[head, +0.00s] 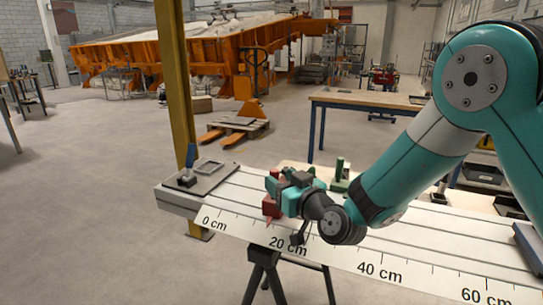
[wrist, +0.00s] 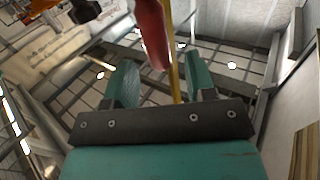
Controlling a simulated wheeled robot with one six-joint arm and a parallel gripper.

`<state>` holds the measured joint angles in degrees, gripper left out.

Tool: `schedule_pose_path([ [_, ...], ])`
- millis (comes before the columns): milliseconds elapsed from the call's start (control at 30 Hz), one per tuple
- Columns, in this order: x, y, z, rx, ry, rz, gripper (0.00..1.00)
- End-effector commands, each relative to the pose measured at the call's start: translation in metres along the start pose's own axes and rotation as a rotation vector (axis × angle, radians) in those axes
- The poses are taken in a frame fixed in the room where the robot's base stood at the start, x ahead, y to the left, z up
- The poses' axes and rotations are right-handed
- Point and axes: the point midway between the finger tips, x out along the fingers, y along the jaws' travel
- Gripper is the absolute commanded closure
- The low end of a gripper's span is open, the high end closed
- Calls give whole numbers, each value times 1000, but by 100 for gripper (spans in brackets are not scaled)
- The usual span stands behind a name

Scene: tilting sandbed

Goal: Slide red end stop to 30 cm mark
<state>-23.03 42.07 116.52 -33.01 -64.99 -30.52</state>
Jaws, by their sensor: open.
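The red end stop (head: 269,208) sits on the pale grooved rail bed (head: 240,190), left of the 20 cm label by the look of it. My gripper (head: 283,183) is right at it and hides much of it. In the wrist view my gripper (wrist: 162,82) is open, with two teal fingers apart. A red rounded part (wrist: 152,32), seemingly the stop's handle, shows beyond and between the fingers; I cannot tell whether they touch it. The scale (head: 340,262) along the front edge reads 0, 20, 40 and 60 cm. Its 30 cm mark has no label.
A green stop (head: 340,177) stands behind and right of my gripper. A grey clamp plate with a blue handle (head: 190,165) is at the bed's left end. A yellow post (head: 178,100) rises behind it. A wooden workbench (head: 365,101) stands farther back.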

Motion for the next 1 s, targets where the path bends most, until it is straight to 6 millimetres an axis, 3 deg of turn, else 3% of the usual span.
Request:
schedule_pose_path([
  [100,23,-1,-4,-1,-1,-3,49],
  [300,46,0,-1,0,-1,-2,49],
  [667,52,1,1,1,0,1,49],
  [767,52,1,1,1,-1,1,68],
  [900,52,1,1,1,-1,1,100],
  [1000,50,5,1,1,-1,3,100],
])
